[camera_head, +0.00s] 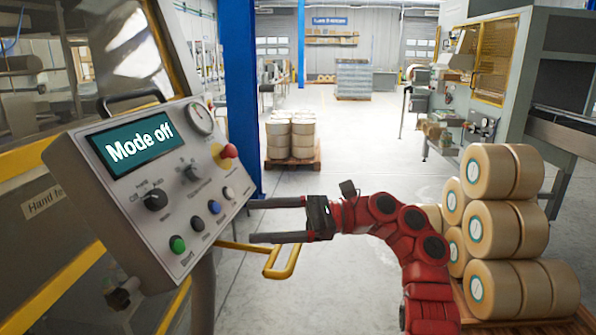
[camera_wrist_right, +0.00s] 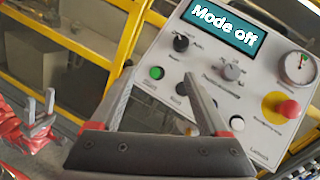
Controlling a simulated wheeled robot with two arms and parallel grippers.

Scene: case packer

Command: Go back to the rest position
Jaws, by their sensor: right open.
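My right gripper (camera_head: 251,220) reaches in from the right on its red arm, just right of the control panel (camera_head: 100,190). Its two grey fingers are apart with nothing between them. In the right wrist view the open fingers (camera_wrist_right: 159,72) overlap the lower part of the panel (camera_wrist_right: 262,140). I cannot tell whether they touch it. The panel's screen (camera_head: 131,139) reads "Mode off". A green button (camera_head: 177,244), dark knobs and a red-and-yellow stop button (camera_head: 228,151) sit on its face. My left gripper (camera_wrist_right: 40,115) shows only in the right wrist view, with its fingers apart and empty.
Stacked tan rolls (camera_head: 492,236) stand on a wooden pallet (camera_head: 525,325) to the right, close to my right arm. A yellow rail (camera_head: 283,262) runs below the gripper. Another loaded pallet (camera_head: 293,163) stands farther back. The middle floor (camera_head: 360,140) is open.

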